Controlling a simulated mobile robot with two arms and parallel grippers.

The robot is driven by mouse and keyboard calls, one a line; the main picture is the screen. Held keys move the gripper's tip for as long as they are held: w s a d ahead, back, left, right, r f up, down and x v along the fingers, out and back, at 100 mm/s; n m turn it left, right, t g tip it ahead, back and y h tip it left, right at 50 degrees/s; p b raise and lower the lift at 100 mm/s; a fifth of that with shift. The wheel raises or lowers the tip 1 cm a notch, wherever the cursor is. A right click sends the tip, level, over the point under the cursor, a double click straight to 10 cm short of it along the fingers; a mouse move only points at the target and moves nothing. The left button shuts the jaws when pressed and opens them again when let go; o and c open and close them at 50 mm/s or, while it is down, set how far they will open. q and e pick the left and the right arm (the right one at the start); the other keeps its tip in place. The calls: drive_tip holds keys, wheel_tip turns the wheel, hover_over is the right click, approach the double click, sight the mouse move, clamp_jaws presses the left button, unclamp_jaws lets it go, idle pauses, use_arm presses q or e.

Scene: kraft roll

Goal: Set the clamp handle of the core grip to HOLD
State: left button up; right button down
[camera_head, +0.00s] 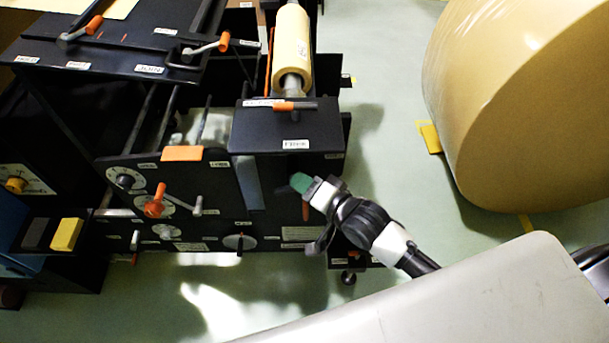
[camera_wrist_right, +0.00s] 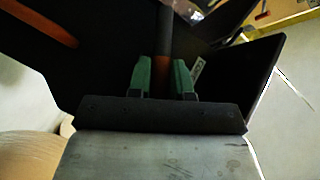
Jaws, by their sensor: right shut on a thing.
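My right gripper (camera_head: 301,184) comes in from the lower right, with green fingertips at the machine's front, below a dark top plate (camera_head: 245,135). In the right wrist view, its two green fingers (camera_wrist_right: 162,78) are closed around the orange grip (camera_wrist_right: 162,66) of a dark bar. In the head view, an orange piece (camera_head: 306,211) shows just below the fingertips; I cannot tell which lever it belongs to. My left gripper is out of view.
A kraft roll (camera_head: 291,45) sits behind the top plate. Other orange-tipped levers (camera_head: 155,203) and dials stand on the machine's left front. A huge paper roll (camera_head: 530,100) stands on the right.

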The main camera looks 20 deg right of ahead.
drive_tip(key=n+g+h+p, duration=0.1)
drive_tip(key=p, duration=0.4)
drive_tip(key=a+r+n+g+h+p, duration=0.1)
drive_tip(key=h+p, duration=0.1)
drive_tip(key=p, duration=0.3)
drive_tip(key=r+n+g+h+p, duration=0.1)
drive_tip(key=n+h+p, duration=0.1)
drive_tip(key=p, duration=0.4)
drive_tip(key=shift+w+a+g, duration=0.2)
drive_tip(key=shift+a+g, duration=0.05)
drive_tip(key=shift+g, duration=0.05)
drive_tip(key=shift+w+a+f+n+g+h+p, duration=0.1)
drive_tip(key=shift+a+f+n+g+h+p, duration=0.1)
drive_tip(key=shift+n+h+p, duration=0.3)
drive_tip(key=shift+a+f+n+g+h+p, duration=0.1)
drive_tip(key=shift+n+g+h+p, duration=0.1)
drive_tip(key=shift+h+p, duration=0.45)
drive_tip(key=c, duration=1)
unclamp_jaws()
drive_tip(key=shift+c, duration=0.2)
drive_tip(key=v, duration=1)
drive_tip(key=shift+s+r, duration=0.25)
drive_tip(key=shift+r, duration=0.1)
